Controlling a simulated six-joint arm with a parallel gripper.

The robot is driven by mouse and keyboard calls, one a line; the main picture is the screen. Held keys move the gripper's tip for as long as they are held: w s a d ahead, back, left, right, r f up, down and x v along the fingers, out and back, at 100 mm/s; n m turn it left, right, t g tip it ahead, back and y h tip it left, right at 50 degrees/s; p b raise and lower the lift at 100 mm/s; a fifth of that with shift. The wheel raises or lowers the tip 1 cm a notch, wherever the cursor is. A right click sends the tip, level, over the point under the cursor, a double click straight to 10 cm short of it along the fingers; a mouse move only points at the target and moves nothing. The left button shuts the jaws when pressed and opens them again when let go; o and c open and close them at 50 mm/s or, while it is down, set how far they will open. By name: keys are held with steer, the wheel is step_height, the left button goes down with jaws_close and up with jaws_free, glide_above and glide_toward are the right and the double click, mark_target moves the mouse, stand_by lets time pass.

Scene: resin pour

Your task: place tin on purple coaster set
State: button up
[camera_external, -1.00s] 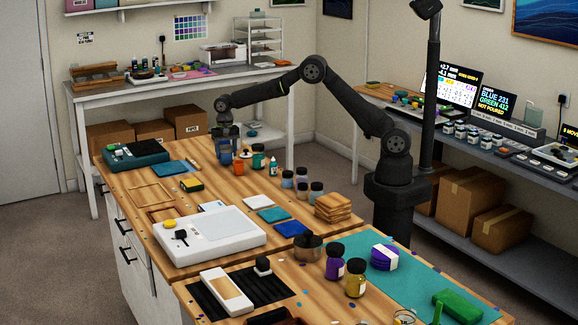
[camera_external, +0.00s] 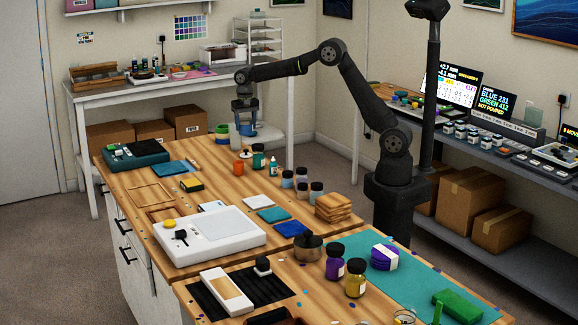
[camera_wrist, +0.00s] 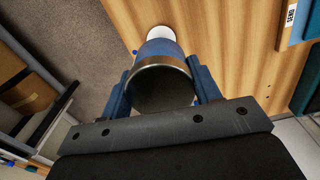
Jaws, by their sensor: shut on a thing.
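My gripper (camera_external: 245,122) is shut on a blue tin (camera_external: 246,130) and holds it above the far end of the wooden bench. In the wrist view the tin (camera_wrist: 160,60) shows a metal rim and a dark opening between the two blue fingers of my gripper (camera_wrist: 160,92).
An orange pot (camera_external: 239,168), a green jar (camera_external: 258,157) and a pale bottle (camera_external: 234,137) stand near the held tin. Purple (camera_external: 335,264) and yellow (camera_external: 356,279) jars stand left of the coaster set. A wooden stack (camera_external: 333,207) and white scale (camera_external: 211,236) lie between.

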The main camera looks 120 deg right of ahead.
steer(key=w+a+r+n, duration=0.1)
steer(key=w+a+n, duration=0.1)
steer(key=w+a, duration=0.65)
steer(key=w+a+n, duration=0.2)
steer(key=w+a, duration=0.4)
steer(key=a, duration=0.5)
steer(key=w+a+r+n, duration=0.1)
steer(key=w+a+n, duration=0.15)
steer(key=a, duration=0.95)
steer(key=w+a+r+n, duration=0.15)
steer(key=w+a, duration=0.25)
steer(key=a, duration=0.8)
steer(key=n, duration=0.9)
glide_above(380, 247)
steer(key=f, duration=0.3)
steer(key=d+f, duration=0.1)
steer(key=f, duration=0.1)
steer(key=shift+w+f, duration=0.1)
steer(key=shift+f, duration=0.15)
steer(key=shift+a+f, duration=0.3)
steer(key=shift+a, duration=0.15)
steer(key=shift+f, duration=1.9)
